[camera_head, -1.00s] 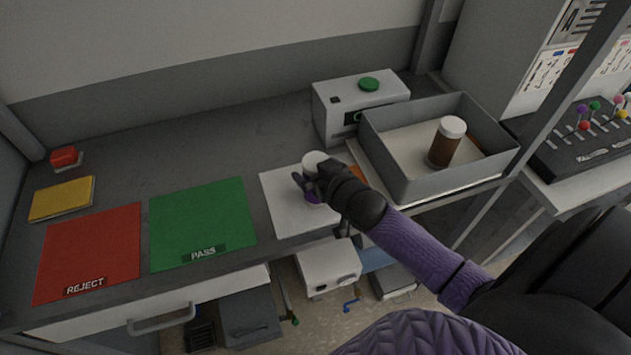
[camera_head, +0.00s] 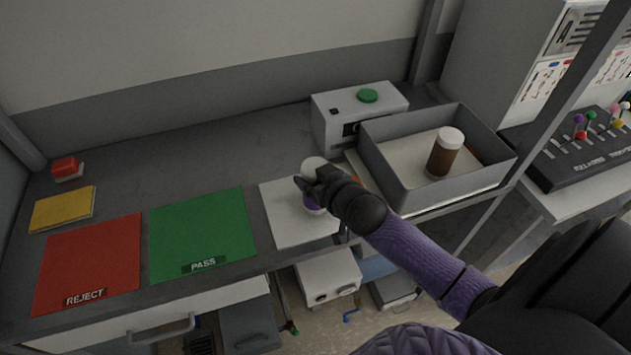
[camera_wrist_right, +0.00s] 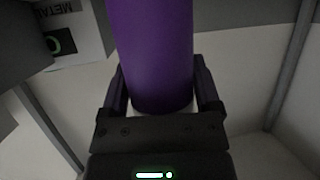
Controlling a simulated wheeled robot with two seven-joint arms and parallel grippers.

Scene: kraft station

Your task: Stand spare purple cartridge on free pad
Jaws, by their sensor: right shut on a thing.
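The purple cartridge (camera_head: 311,205) has a white cap and is held roughly upright over the white pad (camera_head: 280,225). My right gripper (camera_head: 316,187) is shut around its middle, and the fingers hide part of it. Whether its base touches the pad I cannot tell. In the right wrist view the purple body (camera_wrist_right: 155,50) sits between the two fingers (camera_wrist_right: 160,95). A green PASS pad (camera_head: 200,225) and a red REJECT pad (camera_head: 90,260) lie to the left, both empty. My left gripper is not in view.
A grey tray (camera_head: 395,185) holding a brown, white-capped bottle (camera_head: 444,155) stands right of the white pad. A white box with a green button (camera_head: 345,105) stands behind. A yellow pad (camera_head: 62,208) and red button (camera_head: 65,168) are far left.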

